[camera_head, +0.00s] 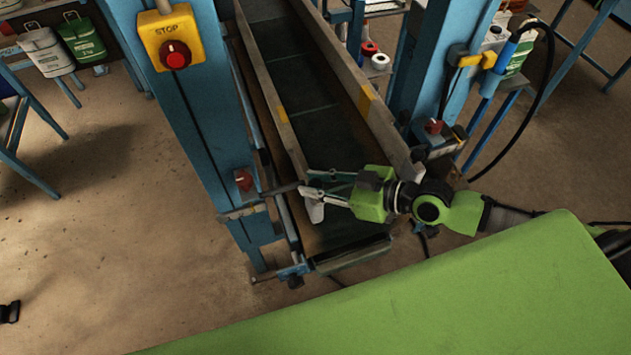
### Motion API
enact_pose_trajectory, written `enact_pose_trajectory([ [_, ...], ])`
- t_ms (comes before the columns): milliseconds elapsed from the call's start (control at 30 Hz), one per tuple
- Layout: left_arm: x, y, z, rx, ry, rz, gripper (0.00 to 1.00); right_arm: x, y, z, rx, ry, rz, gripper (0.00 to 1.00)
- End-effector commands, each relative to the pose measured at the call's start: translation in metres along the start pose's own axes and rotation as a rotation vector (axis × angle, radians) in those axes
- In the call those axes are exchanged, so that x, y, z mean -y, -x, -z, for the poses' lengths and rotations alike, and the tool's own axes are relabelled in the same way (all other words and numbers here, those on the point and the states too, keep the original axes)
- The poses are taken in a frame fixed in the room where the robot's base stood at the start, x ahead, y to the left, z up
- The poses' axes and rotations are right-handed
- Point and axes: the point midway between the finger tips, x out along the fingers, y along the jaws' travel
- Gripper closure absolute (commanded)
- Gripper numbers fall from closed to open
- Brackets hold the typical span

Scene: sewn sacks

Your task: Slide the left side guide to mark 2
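The left side guide (268,88) is a long worn rail along the left edge of a dark conveyor bed (300,75). It has a small yellow patch. A thin rod (281,189) reaches from the left blue post toward its near end. My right gripper (311,190) comes in from the right over the bed, at the near end of this guide. Its two fingers look apart, with nothing clearly held between them. They partly cover the guide's end, so I cannot tell if they touch. I cannot make out any numbered mark. My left gripper is out of view.
The right side guide (345,65) runs opposite. Blue posts (205,110) flank the conveyor; the left one carries a yellow stop box (170,40) and a red knob (243,180). A green surface (430,300) fills the lower right. Open floor (120,200) lies left.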

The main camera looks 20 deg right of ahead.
Motion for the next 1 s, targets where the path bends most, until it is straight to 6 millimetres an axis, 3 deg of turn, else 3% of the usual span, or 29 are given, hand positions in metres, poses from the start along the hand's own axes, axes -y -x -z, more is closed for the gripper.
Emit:
enact_pose_trajectory([
  [333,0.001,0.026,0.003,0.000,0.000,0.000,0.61,0.018,-0.015,0.011,-0.003,-0.005,0.001,1.00],
  [700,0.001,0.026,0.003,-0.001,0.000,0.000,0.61,0.022,-0.020,0.009,-0.001,-0.001,0.001,1.00],
  [733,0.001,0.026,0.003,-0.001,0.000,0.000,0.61,0.022,-0.020,0.009,-0.001,-0.001,0.001,0.73],
  [767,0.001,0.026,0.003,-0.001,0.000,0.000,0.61,0.022,-0.020,0.009,-0.001,-0.001,0.001,0.65],
  [800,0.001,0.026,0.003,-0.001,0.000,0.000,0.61,0.022,-0.020,0.009,-0.001,-0.001,0.001,0.61],
  [1000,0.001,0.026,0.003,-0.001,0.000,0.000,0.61,0.021,-0.019,0.008,-0.001,0.000,0.000,0.61],
])
